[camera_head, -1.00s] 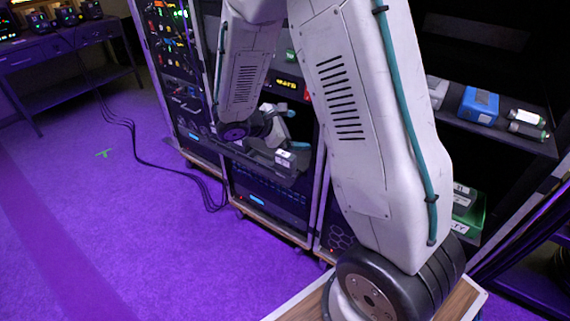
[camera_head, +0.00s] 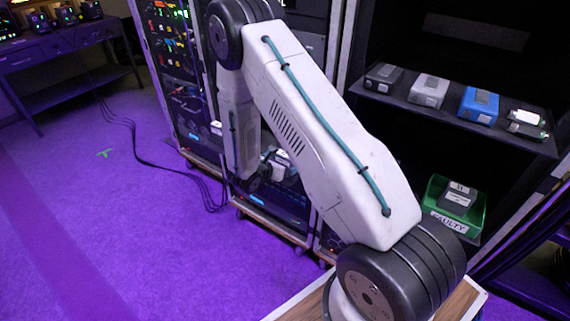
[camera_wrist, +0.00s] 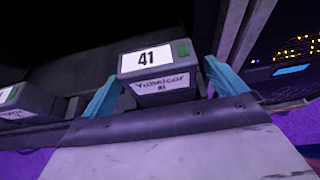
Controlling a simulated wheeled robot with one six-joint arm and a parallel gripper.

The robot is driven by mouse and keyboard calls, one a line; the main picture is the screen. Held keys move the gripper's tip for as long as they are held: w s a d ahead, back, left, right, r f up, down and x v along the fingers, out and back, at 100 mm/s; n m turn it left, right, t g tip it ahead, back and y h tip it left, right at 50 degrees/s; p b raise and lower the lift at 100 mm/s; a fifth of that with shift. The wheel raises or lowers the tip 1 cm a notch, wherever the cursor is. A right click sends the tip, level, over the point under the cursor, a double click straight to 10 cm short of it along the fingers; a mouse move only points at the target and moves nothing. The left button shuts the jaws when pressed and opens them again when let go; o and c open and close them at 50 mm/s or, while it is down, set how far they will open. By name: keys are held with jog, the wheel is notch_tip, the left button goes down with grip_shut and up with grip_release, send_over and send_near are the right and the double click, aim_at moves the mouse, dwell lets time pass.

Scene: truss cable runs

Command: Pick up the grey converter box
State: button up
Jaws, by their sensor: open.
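A dark grey box (camera_wrist: 160,72) with a "41" label, a second printed label and a small green patch stands between my gripper's teal fingers in the wrist view. My gripper (camera_wrist: 164,88) is open, one finger on each side of the box; I cannot tell whether either touches it. In the head view, my arm hides most of the gripper and this spot at the rack's ledge. A light grey box (camera_head: 428,91) sits on the right-hand shelf, between a dark box (camera_head: 383,77) and a blue box (camera_head: 479,105), far from my gripper.
Another grey labelled box (camera_wrist: 28,101) stands left of the gripper in the wrist view. A green "FAULTY" bin (camera_head: 452,222) holding a dark box stands below the right shelf (camera_head: 500,133). Black cables (camera_head: 150,160) lie on the open purple floor at left.

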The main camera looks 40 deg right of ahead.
jog(key=x, duration=0.3)
jog(key=shift+w+d+f, duration=0.1)
jog(key=shift+d+f, duration=0.2)
jog(key=shift+f, duration=0.05)
jog(key=c, duration=1.2)
jog(key=shift+c, duration=0.2)
notch_tip(320, 180, up, 10)
jog(key=shift+r, duration=0.1)
